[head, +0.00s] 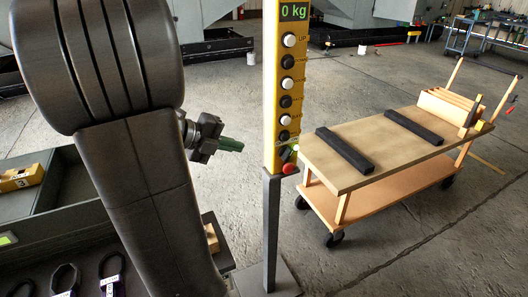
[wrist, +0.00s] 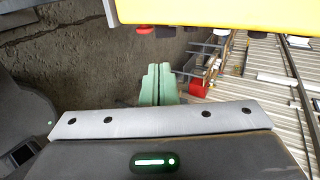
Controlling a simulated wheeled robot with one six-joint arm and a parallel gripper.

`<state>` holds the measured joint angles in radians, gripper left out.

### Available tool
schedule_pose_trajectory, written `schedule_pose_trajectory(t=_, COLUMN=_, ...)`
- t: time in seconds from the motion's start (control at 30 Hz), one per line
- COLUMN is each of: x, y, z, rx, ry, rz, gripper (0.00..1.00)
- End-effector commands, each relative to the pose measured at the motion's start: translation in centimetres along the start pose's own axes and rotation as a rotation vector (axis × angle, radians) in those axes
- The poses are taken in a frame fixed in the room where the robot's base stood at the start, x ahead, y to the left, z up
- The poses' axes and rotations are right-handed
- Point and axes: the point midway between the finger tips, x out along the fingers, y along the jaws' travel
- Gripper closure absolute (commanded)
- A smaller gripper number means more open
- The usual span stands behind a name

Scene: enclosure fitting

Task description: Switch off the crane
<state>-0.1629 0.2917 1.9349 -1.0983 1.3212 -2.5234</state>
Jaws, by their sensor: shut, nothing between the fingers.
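The crane's yellow control panel (head: 270,85) stands upright on a grey post in the head view, with a display reading 0 kg (head: 294,11). A column of white and black buttons (head: 287,62) runs down it. Near its lower end are a small lit green spot (head: 295,147), a dark part beside it and a red button (head: 289,169). My gripper (head: 240,146) is left of the panel's lower part, apart from it, its green fingers shut and empty.
A wooden cart (head: 378,150) with two black bars on top stands right of the panel. The grey post (head: 270,230) rises from a floor plate. An open dark case (head: 75,225) with shackles is at lower left. Bare concrete floor lies behind.

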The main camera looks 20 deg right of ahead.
Motion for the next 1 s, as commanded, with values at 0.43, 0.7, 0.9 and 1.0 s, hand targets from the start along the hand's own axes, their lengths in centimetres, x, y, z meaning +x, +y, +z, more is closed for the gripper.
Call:
schedule_pose_trajectory(t=0.43, x=0.6, y=0.0, z=0.0, rx=0.000, ry=0.002, rz=0.000, gripper=1.00)
schedule_pose_trajectory(t=0.7, x=4.4, y=0.1, z=-0.1, rx=0.001, ry=0.006, rz=0.000, gripper=1.00)
schedule_pose_trajectory(t=0.9, x=7.9, y=0.1, z=-0.1, rx=0.000, ry=0.007, rz=0.001, gripper=1.00)
schedule_pose_trajectory(t=1.0, x=9.6, y=0.1, z=-0.1, rx=0.001, ry=0.006, rz=0.000, gripper=1.00)
